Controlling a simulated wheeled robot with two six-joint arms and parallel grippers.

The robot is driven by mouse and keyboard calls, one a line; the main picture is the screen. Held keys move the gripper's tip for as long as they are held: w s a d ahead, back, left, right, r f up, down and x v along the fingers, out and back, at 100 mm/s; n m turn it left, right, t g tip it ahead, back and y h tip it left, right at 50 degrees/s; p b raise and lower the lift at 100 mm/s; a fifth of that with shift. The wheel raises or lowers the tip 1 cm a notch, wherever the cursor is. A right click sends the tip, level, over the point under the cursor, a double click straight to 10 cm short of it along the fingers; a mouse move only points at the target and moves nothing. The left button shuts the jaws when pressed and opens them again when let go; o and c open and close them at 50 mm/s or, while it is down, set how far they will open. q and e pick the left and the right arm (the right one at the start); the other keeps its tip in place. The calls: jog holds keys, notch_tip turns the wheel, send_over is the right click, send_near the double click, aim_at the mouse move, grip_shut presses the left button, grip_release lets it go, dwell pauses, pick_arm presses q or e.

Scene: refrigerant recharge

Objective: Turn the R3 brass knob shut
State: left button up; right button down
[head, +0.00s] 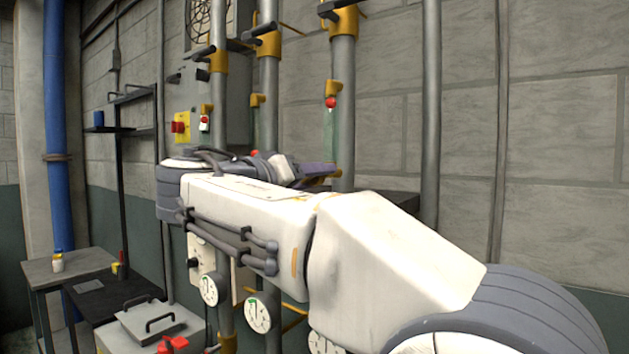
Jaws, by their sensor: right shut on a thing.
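My right arm reaches across the view from the lower right, and its wrist bends back toward the third grey pipe (343,95). My right gripper (322,173) is at that pipe, below a small red-topped fitting (331,103). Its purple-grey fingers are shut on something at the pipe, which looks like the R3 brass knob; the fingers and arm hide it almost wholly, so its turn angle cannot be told. My left gripper is out of view.
Two more pipes with brass fittings (268,42) stand to the left. Pressure gauges (258,316) hang below my arm. A grey box with a red-and-yellow switch (180,127) is on the wall. A small table (45,270) stands at left.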

jog(key=n, duration=0.5)
jog(key=shift+r+n+p, duration=0.1)
jog(key=shift+n+p, duration=0.2)
jog(key=shift+p, duration=0.05)
jog(key=n+p, duration=0.1)
jog(key=n, duration=0.4)
jog(key=shift+n+p, duration=0.3)
jog(key=shift+p, duration=0.05)
jog(key=shift+c, duration=2.3)
grip_release()
jog(key=shift+s, duration=0.1)
